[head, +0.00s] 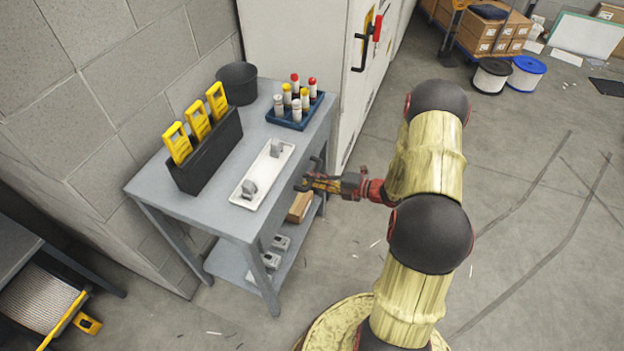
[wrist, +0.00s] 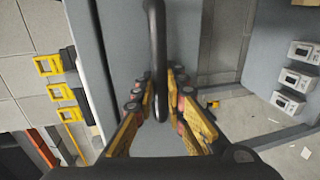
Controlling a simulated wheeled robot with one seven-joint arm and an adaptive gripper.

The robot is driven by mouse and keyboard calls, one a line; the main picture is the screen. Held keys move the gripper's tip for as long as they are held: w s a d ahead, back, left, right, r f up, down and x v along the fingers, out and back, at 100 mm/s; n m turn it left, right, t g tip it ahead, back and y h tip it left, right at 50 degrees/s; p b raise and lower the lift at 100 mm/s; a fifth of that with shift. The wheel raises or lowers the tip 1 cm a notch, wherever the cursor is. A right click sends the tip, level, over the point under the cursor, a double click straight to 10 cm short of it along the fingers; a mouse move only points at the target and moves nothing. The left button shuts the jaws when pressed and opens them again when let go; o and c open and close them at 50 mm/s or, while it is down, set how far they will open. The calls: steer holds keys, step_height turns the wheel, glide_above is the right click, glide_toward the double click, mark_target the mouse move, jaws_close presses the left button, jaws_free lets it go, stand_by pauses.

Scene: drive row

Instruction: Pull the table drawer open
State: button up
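The grey table (head: 220,205) stands against the block wall in the head view. Its drawer front (wrist: 130,35) shows in the wrist view as a grey panel with a dark bar handle (wrist: 156,45). My gripper (head: 307,183) is at the table's right side, just below the top's edge. In the wrist view, my gripper (wrist: 158,82) has its yellow fingers apart, one on each side of the handle, with gaps visible between fingers and bar. The drawer looks closed, though my gripper and the table top hide most of its front in the head view.
On the table top are a black holder (head: 207,155) with yellow tools, a white tray (head: 262,174), a blue rack (head: 296,113) of bottles and a dark bin (head: 238,82). A lower shelf (head: 232,262) holds boxes. A white cabinet (head: 300,45) stands behind.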

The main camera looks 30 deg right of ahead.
jaws_close()
stand_by(0.3)
steer(key=shift+s, duration=0.1)
steer(key=f+p+v, duration=0.2)
steer(key=p+v, duration=0.2)
steer(key=v, duration=0.8)
steer(key=s+f+p+v, duration=0.1)
steer(key=f+p+v, duration=0.2)
steer(key=v, duration=0.8)
steer(key=shift+s+d+p, duration=0.25)
steer(key=shift+d+p, duration=0.25)
steer(key=shift+p, duration=0.05)
steer(key=o, duration=0.5)
jaws_free()
steer(key=shift+d, duration=0.15)
steer(key=v, duration=1.2)
